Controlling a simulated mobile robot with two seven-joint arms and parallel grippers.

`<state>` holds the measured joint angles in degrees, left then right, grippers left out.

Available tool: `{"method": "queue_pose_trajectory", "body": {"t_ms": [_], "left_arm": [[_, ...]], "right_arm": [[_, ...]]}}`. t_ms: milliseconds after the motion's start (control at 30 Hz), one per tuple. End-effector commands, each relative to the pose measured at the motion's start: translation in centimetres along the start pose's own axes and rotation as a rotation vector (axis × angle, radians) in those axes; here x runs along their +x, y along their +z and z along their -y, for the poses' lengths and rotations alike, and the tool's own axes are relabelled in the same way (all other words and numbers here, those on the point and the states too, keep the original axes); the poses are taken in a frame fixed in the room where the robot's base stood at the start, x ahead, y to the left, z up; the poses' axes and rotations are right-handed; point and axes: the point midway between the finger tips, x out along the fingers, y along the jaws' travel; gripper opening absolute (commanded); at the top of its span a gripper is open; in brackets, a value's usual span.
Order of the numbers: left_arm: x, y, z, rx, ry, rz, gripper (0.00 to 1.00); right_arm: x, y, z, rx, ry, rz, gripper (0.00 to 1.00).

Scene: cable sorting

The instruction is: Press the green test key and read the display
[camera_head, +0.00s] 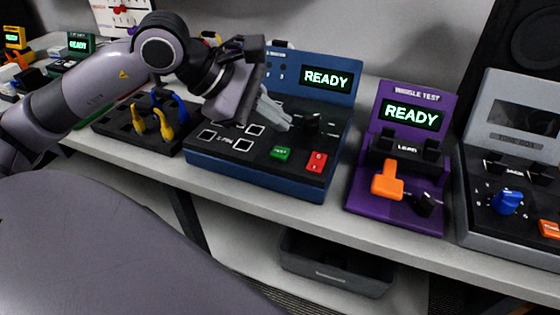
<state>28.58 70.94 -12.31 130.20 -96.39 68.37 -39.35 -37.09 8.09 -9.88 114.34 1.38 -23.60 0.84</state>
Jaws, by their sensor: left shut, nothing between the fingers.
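The green test key (281,153) sits on the front right of the blue tester (262,182), to the left of a red key (317,162). The blue tester's display (326,79) reads READY in light green letters. My left gripper (284,124) is shut and empty. It is above the tester's panel, behind and above the green key in the picture, apart from it. My left arm hides part of the tester's back left. My right gripper is not in view.
A purple wiggle tester (357,207), its display also reading READY, has an orange lever (387,180). A grey device (505,233) with a blue knob stands at right. A black holder (112,133) with yellow and blue tools is at left. A dark bin (335,264) is below the bench.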

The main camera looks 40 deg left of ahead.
Motion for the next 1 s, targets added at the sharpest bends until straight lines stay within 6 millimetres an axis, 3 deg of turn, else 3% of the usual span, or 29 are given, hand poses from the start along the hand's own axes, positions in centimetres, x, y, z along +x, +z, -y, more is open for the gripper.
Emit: {"method": "queue_pose_trajectory", "body": {"t_ms": [33,300,1000], "left_arm": [[0.9,-0.7,0.7,0.000,0.000,-0.001,0.00],[2.0,-1.5,1.5,0.000,0.001,0.000,0.00],[2.1,-1.6,1.5,0.000,0.000,-0.001,0.00]], "right_arm": [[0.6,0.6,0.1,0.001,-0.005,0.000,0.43],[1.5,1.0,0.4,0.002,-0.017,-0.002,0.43],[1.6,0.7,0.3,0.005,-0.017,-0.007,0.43]]}}
